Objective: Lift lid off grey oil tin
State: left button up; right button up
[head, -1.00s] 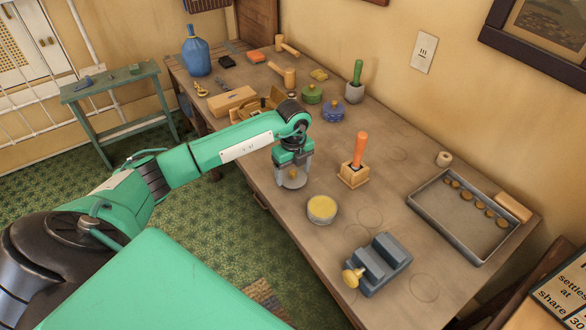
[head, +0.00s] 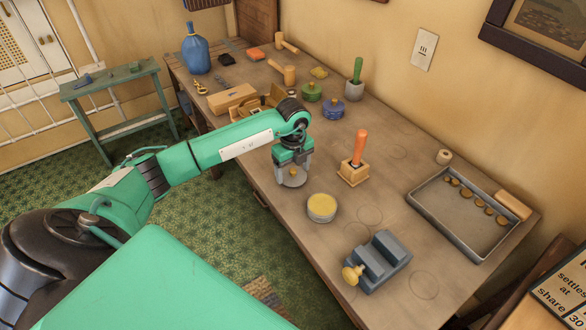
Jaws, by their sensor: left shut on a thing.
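A round grey tin (head: 321,210) stands on the workbench with a yellow top or content showing inside its rim. My left gripper (head: 292,174) is just behind and to the left of it, pointing down. It is shut on a grey round lid-like piece (head: 293,181) with a small brassy knob between the fingers. The fingers partly hide this piece, and I cannot tell whether it is clear of the bench. My right gripper is not in view.
An orange-handled tool in a wooden block (head: 353,174) stands to the right. A grey vise-like block (head: 378,264) is in front, and a metal tray (head: 440,225) lies right. Green (head: 312,92) and blue (head: 333,109) lidded pots stand behind. Bare bench lies around the grey tin.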

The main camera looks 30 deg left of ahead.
pick_arm(q)
jog(key=shift+f+b, duration=0.35)
jog(key=shift+f, duration=0.3)
dwell(0.4)
jog(key=o, duration=0.8)
jog(key=shift+r, duration=0.1)
jog(key=shift+r+p, duration=2.25)
jog(key=shift+r, duration=0.7)
jog(key=shift+o, duration=0.2)
jog(key=shift+o, duration=1)
